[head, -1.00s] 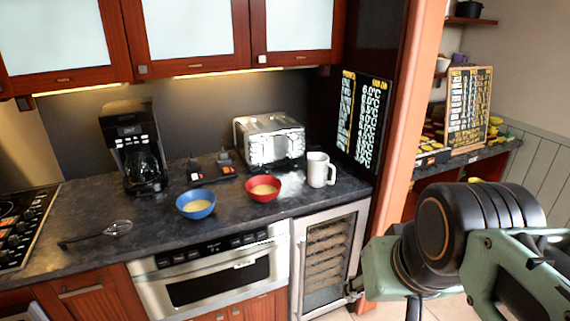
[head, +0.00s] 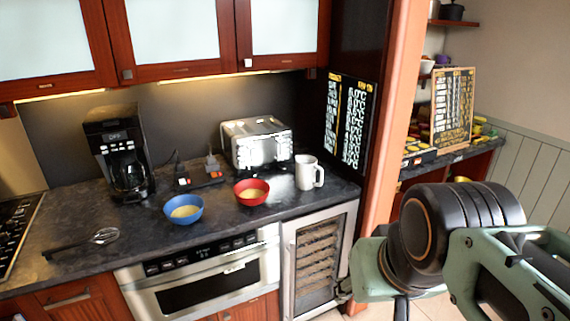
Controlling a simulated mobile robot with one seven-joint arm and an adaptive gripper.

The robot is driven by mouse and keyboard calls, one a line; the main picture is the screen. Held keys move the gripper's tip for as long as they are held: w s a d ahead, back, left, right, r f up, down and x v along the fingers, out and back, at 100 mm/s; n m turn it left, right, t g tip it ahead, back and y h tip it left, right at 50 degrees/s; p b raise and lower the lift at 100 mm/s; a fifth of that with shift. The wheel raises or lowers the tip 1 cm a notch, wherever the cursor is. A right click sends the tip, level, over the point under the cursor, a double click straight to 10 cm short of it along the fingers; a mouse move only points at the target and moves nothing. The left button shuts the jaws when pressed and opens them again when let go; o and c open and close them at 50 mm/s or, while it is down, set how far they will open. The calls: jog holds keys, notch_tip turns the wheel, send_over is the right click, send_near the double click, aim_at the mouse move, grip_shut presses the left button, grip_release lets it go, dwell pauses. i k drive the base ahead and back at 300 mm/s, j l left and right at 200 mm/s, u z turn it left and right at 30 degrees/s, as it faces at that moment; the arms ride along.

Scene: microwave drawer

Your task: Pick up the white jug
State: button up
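The white jug (head: 306,174) stands upright on the dark countertop, near its right end, with its handle toward the right. It is in front of the toaster's right side and to the right of the red bowl. My arm fills the lower right. A small dark part that looks like my gripper (head: 344,290) shows at its left, in front of the wine cooler, below counter height and apart from the jug. Most of it is hidden by my arm, and its fingers cannot be made out.
The red bowl (head: 252,192) and the blue bowl (head: 183,209) stand left of the jug. The toaster (head: 257,146) is behind, and a black menu board (head: 349,122) leans at the back right.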

aim_at(306, 166)
jog(key=u, duration=0.5)
jog(key=i+l+u, duration=0.45)
jog(key=l+u, duration=0.15)
jog(key=i+l, duration=0.15)
jog(key=l, duration=0.25)
jog(key=i+l+u, duration=0.15)
jog(key=l, duration=0.2)
jog(key=i+l, duration=0.15)
jog(key=l, duration=0.25)
jog(key=i+l+u, duration=0.1)
jog(key=l, duration=0.3)
jog(key=u, duration=0.2)
jog(key=i+l+z, duration=0.1)
jog(key=l, duration=0.15)
jog(key=i+l+z, duration=0.1)
jog(key=l, duration=0.15)
